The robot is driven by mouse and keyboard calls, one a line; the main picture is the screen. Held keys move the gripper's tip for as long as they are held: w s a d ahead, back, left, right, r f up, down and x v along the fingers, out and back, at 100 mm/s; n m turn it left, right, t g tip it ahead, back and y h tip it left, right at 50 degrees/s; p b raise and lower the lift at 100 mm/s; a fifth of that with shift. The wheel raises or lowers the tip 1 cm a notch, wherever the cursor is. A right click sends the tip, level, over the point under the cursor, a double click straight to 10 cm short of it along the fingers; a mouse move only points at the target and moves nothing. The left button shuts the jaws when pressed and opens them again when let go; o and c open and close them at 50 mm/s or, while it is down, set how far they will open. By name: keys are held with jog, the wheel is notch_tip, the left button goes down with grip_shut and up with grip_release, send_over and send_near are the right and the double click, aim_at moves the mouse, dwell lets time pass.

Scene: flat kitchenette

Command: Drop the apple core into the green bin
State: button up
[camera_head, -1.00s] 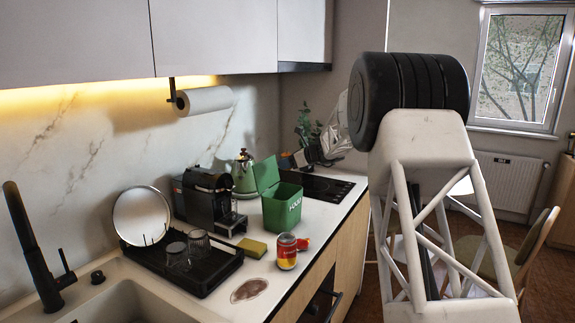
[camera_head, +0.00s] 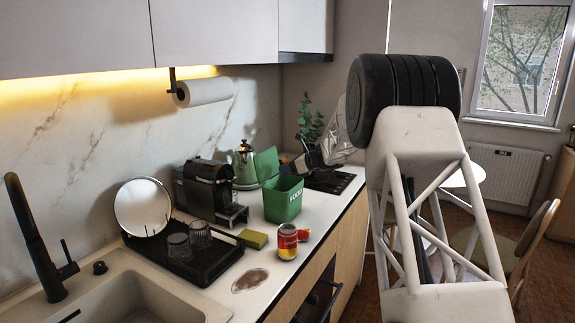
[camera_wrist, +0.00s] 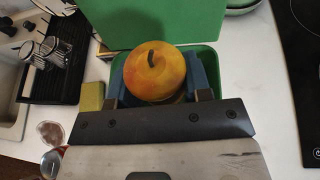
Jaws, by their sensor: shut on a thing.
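The apple core (camera_wrist: 155,75) shows in the wrist view as a yellow-orange, rounded top with a dark stem; its lower part is hidden. My gripper (camera_wrist: 160,82) is shut on it, with a blue finger on either side. In the wrist view the core lies in front of the green bin (camera_wrist: 211,55), whose rim shows beside and behind it. In the head view the green bin (camera_head: 283,201) stands upright on the counter with its lid raised. My gripper (camera_head: 312,160) shows small and dark just behind and right of the bin; the core cannot be made out there.
A red and yellow can (camera_head: 287,243) and a sponge (camera_head: 253,239) stand in front of the bin. A coffee machine (camera_head: 206,190), kettle (camera_head: 244,166) and black drying tray (camera_head: 185,262) are to its left. A dark hob (camera_head: 333,181) lies behind it.

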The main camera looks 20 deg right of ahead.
jog(key=shift+f, duration=0.1)
jog(key=o, duration=1)
jog(key=shift+v, duration=3.9)
